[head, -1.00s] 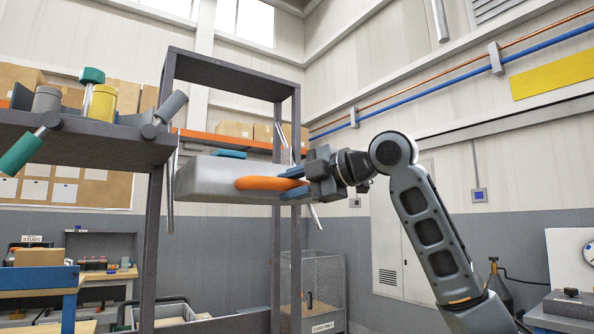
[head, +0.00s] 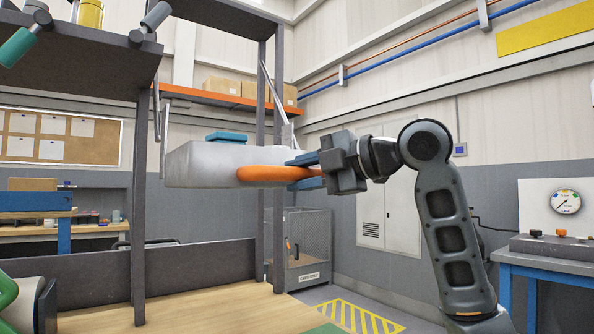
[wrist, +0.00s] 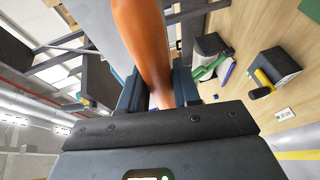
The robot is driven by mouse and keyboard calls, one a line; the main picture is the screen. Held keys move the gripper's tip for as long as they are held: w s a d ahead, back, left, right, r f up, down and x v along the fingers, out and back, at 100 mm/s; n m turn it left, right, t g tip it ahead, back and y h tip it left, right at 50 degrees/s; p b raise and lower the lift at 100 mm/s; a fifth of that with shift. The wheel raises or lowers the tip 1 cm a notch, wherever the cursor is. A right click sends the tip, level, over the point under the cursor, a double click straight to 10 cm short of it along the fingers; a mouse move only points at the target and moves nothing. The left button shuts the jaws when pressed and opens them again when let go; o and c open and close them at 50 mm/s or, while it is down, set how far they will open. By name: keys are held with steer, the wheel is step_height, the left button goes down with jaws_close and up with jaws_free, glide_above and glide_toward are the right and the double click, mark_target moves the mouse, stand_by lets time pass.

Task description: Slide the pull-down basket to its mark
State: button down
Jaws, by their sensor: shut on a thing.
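The pull-down basket is a pale grey box (head: 205,163) with an orange handle (head: 265,173) along its near right side. It hangs at mid-height in front of the dark shelf frame, on thin grey rods (head: 157,115), and looks about level. My gripper (head: 308,170) is shut on the right part of the handle. In the wrist view the orange handle (wrist: 145,45) runs up from between the blue fingers. The basket's inside is hidden. I cannot make out its mark for certain.
A wooden worktop (head: 200,310) lies below the basket, with a green patch (head: 328,329) at its front edge. Dark shelf posts (head: 139,220) stand close on the left. A mesh cage (head: 308,240) stands behind. Air under the basket is clear.

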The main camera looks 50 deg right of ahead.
steer(key=shift+s+f, duration=0.15)
steer(key=shift+f, duration=0.05)
steer(key=c, duration=0.9)
jaws_free()
steer(key=v, duration=0.7)
steer(key=shift+s, duration=0.4)
